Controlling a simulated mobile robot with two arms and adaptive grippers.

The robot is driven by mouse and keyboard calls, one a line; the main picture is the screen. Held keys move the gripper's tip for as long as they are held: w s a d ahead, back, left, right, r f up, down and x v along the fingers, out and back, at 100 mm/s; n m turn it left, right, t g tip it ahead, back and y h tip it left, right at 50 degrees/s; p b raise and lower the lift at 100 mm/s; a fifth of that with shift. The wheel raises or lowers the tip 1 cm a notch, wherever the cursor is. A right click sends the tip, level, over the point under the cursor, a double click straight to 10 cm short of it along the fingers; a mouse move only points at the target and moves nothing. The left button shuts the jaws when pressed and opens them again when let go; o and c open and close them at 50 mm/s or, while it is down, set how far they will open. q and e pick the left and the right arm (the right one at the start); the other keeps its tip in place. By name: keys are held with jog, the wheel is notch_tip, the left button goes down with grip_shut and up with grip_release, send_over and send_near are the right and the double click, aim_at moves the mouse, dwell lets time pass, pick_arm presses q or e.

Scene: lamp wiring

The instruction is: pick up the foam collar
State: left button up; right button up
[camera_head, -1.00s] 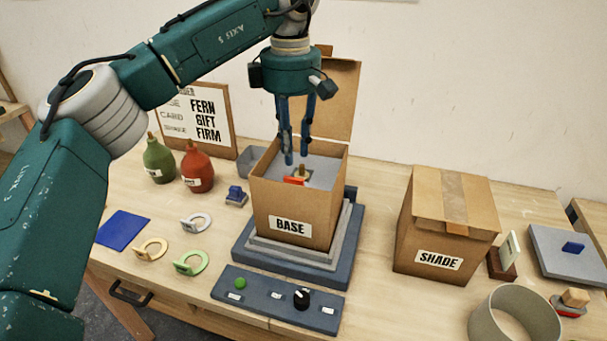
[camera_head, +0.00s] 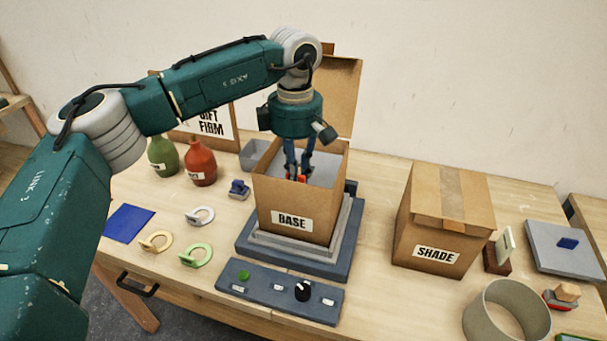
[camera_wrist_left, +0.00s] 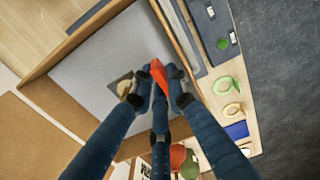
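The foam collar (camera_head: 323,172) is a flat grey sheet inside the open cardboard box marked BASE (camera_head: 274,195). In the left wrist view the grey foam (camera_wrist_left: 95,72) fills most of the box, with a dark square opening around a small tan post. A red-orange tab (camera_wrist_left: 158,73) stands up at the foam near the post. My left gripper (camera_head: 298,176) points down into the box. In the left wrist view its fingertips (camera_wrist_left: 158,88) are on both sides of the tab and look apart, with gaps showing. The fingertips partly hide the tab. My right gripper is not in view.
The BASE box stands on a blue-grey platform (camera_head: 262,247) with its back flap upright (camera_head: 340,92). A control panel (camera_head: 262,289) is in front. A closed SHADE box (camera_head: 432,235) stands right. Bottles (camera_head: 200,165) and rings (camera_head: 197,255) are left.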

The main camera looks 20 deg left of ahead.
pick_arm(q)
grip_shut()
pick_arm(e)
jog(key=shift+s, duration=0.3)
pick_arm(q)
jog(key=shift+r, duration=0.15)
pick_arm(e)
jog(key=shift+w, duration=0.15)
